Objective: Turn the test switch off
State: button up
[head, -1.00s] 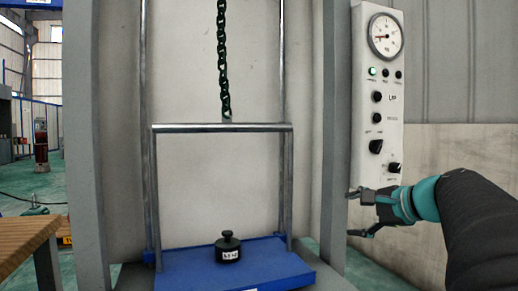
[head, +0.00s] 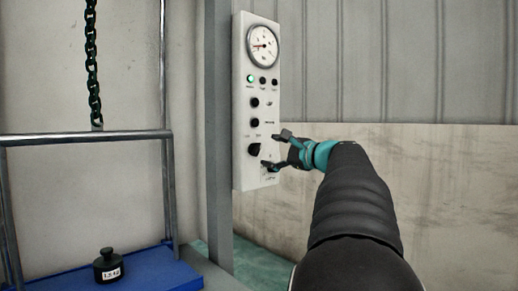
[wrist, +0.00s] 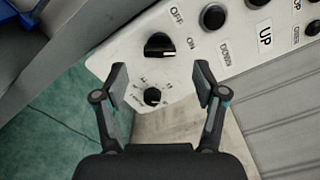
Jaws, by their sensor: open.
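A white control panel (head: 241,110) is fixed to a grey post. Near its lower end is a large black turn knob (head: 254,149), which also shows in the wrist view (wrist: 160,46) with OFF and ON printed beside it. My gripper (head: 276,149) is open and empty at the panel's lower part. In the wrist view its fingertips (wrist: 160,80) lie either side of the space around the small knob.
Above are black buttons (wrist: 213,17) marked DOWN and UP, a lit green lamp (head: 250,78) and a round gauge (head: 263,46). At left, a black weight (head: 109,265) stands on a blue platform (head: 170,272) below a chain (head: 92,60). A wall is behind the panel.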

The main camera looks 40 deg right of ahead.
aim_at(258, 149)
jog(key=w, duration=0.6)
jog(key=shift+a+p, duration=0.25)
jog(key=shift+p, duration=0.1)
jog(key=c, duration=1.1)
jog(key=shift+c, duration=0.2)
